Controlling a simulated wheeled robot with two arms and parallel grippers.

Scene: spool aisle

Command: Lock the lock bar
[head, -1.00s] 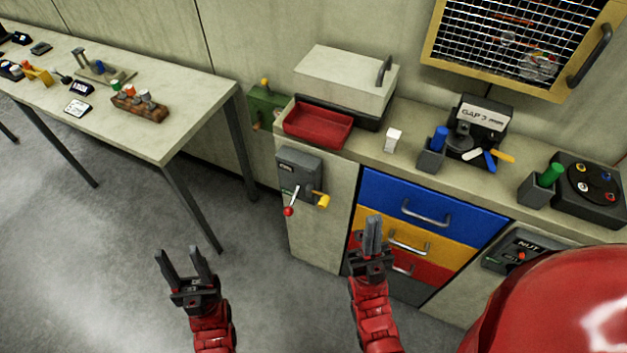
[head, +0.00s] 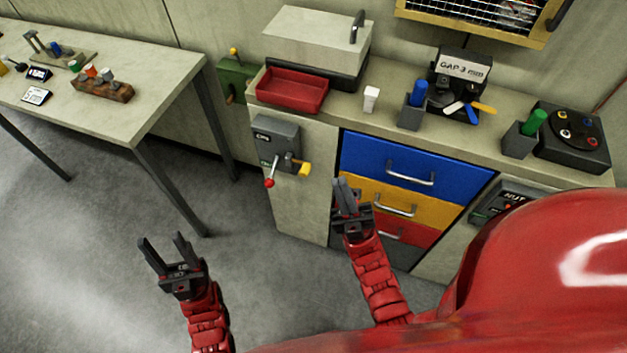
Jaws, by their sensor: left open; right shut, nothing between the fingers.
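A dark grey box (head: 275,142) is fixed to the front of the pale cabinet, left of the drawers. A lever with a red ball (head: 269,183) hangs down from it, and a yellow handle (head: 305,169) sticks out at its lower right. No part is clearly marked as the lock bar, and the box's label is too small to read. My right gripper (head: 341,183) is shut and empty, in front of the drawers and right of the yellow handle in the picture. My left gripper (head: 163,240) is open and empty over the floor, left of and below the box.
Blue, yellow and red drawers (head: 384,160) are shut. A red tray (head: 292,91), a white block (head: 371,98) and holders stand on the counter. A green device (head: 236,82) sits at the cabinet's left. A table (head: 130,115) stands left; the floor between is clear.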

